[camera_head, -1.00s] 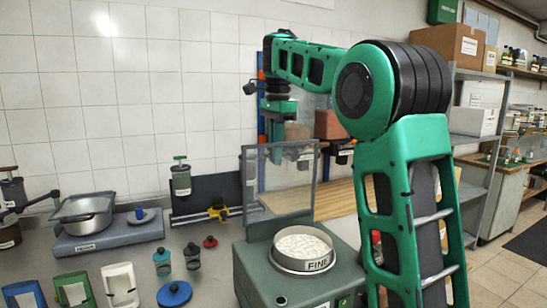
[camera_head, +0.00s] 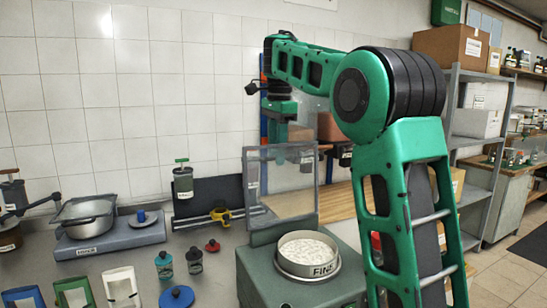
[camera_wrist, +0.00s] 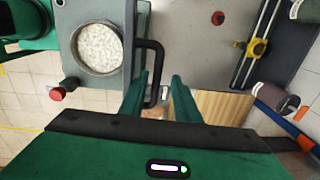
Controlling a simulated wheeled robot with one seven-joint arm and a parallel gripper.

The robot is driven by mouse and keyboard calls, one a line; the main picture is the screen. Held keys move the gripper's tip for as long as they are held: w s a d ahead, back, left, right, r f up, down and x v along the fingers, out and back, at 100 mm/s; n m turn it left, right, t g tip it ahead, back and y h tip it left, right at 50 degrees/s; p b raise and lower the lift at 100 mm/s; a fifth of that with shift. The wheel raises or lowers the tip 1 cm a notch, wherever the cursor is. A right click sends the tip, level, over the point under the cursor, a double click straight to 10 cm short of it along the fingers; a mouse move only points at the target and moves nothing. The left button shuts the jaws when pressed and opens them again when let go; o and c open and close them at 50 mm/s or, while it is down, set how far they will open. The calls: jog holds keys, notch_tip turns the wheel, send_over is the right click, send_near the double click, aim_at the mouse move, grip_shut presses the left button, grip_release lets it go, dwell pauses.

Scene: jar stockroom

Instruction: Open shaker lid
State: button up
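The shaker (camera_head: 262,272) is a grey-green machine holding a round sieve (camera_head: 310,270) marked FINE, filled with white grains. Its clear, grey-framed lid (camera_head: 282,218) stands upright at the back of the shaker, clear of the sieve. In the wrist view the sieve (camera_wrist: 122,60) is at upper left and the lid's black bar handle (camera_wrist: 159,62) is beside it. My gripper (camera_wrist: 162,82) has its two teal fingers apart, with the handle near the left finger and partly between them. Contact cannot be told. In the head view my gripper (camera_head: 292,158) is behind the lid, partly obscured.
A scale with a metal pan (camera_head: 87,212), small jars (camera_head: 194,258), a blue lid (camera_head: 176,297) and a red knob (camera_head: 212,246) are on the left counter. A yellow clamp (camera_head: 220,215) on a rail lies behind. Shelving (camera_head: 480,150) stands at right.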

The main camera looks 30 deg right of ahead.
jog(key=shift+a+f, duration=0.1)
jog(key=shift+f, duration=0.05)
notch_tip(320, 180, up, 11)
jog(key=shift+s+f, duration=0.15)
jog(key=shift+s, duration=0.05)
dwell(0.5)
dwell(0.5)
